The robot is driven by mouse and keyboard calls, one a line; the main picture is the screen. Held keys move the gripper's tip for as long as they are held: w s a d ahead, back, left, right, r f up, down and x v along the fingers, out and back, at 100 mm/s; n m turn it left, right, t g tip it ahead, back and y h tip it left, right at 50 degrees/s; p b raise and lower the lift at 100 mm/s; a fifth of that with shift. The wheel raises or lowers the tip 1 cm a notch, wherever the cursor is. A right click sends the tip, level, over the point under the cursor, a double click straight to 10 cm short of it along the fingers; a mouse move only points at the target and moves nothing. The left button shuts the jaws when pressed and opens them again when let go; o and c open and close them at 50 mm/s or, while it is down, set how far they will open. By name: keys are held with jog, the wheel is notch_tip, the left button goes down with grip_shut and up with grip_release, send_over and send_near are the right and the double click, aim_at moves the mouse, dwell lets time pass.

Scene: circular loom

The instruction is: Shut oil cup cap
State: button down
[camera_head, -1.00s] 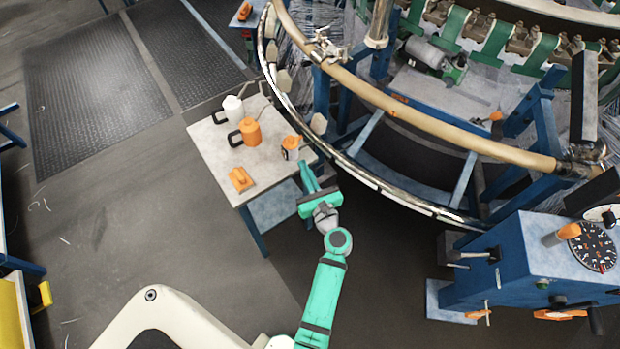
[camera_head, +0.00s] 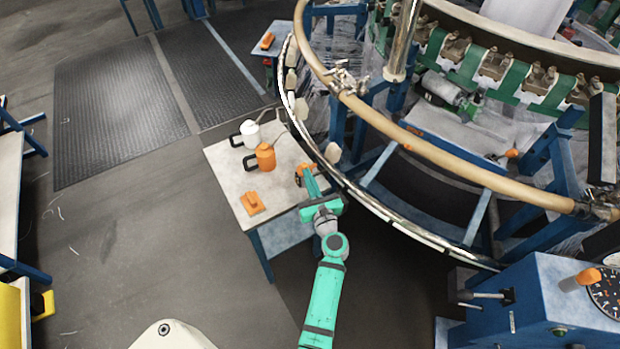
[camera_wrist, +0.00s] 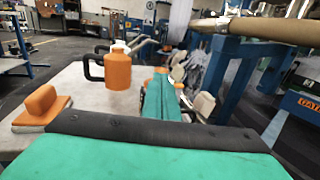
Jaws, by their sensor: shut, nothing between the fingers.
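My gripper (camera_head: 309,180), a green pair of fingers, reaches over the right edge of the small work table and is shut and empty. In the wrist view its closed fingers (camera_wrist: 164,84) point forward. A small orange item with a dark part (camera_head: 300,172) stands on the table right at the fingertips. The fingers partly hide it, and I cannot tell whether it touches them. In the wrist view only an orange bit of it (camera_wrist: 160,71) shows behind the fingers. I cannot make out for sure an oil cup cap, or whether one is open.
On the table (camera_head: 228,178) stand an orange oil can (camera_head: 265,157) and a white one (camera_head: 250,134). An orange-handled block (camera_head: 252,203) lies near the front edge. The loom's curved rail (camera_head: 345,186) runs close along the right.

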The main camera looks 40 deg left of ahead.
jog(key=shift+w+a+r, duration=0.1)
jog(key=shift+a+r, duration=0.05)
jog(key=shift+a, duration=0.35)
jog(key=shift+d, duration=0.15)
jog(key=v, duration=1.4)
jog(key=shift+s+a, duration=0.2)
jog(key=shift+s, duration=0.3)
